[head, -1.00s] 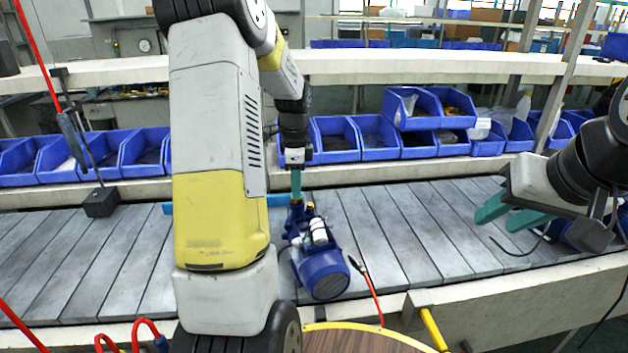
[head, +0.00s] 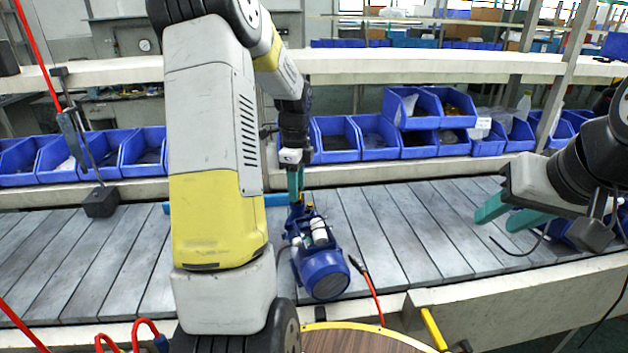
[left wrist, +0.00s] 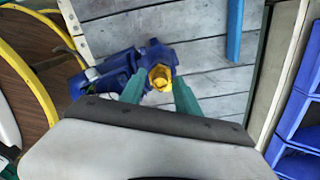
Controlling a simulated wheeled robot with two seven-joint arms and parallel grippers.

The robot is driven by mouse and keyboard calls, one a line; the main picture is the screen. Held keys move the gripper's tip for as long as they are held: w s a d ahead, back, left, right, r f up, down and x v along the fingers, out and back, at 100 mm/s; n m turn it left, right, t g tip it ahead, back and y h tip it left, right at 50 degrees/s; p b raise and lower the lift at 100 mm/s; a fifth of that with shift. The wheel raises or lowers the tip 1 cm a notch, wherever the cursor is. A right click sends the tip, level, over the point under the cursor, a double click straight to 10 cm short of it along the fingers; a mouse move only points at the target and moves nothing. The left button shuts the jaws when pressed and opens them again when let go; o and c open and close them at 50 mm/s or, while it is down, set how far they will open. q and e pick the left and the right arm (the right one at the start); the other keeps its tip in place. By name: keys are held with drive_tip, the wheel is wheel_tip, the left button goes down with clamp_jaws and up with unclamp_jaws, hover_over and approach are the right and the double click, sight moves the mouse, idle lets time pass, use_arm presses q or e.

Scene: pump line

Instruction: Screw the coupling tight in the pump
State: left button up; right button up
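The blue pump (head: 322,268) lies on the slatted conveyor, and it also shows in the left wrist view (left wrist: 105,75). The yellow coupling (left wrist: 160,78) sits at the pump's blue port, and a bit of yellow shows in the head view (head: 308,206). My left gripper (head: 296,195) points down over the coupling. In the left wrist view its teal fingers (left wrist: 161,82) stand apart on either side of the coupling, with narrow gaps; it looks open. How far the coupling is screwed in cannot be told. My right gripper (head: 500,220) is open and empty above the conveyor at the right.
Blue bins (head: 380,137) line the shelf behind the conveyor. A blue bar (head: 280,200) lies behind the pump. A dark block with a rod (head: 101,202) stands at left. A red-tipped cable (head: 370,290) is right of the pump. The conveyor (head: 400,230) between pump and right gripper is clear.

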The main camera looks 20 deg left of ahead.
use_arm(q)
drive_tip(key=n, duration=0.3)
drive_tip(key=shift+n, duration=0.3)
drive_tip(key=n, duration=0.3)
idle(0.4)
drive_tip(key=shift+n, duration=1.9)
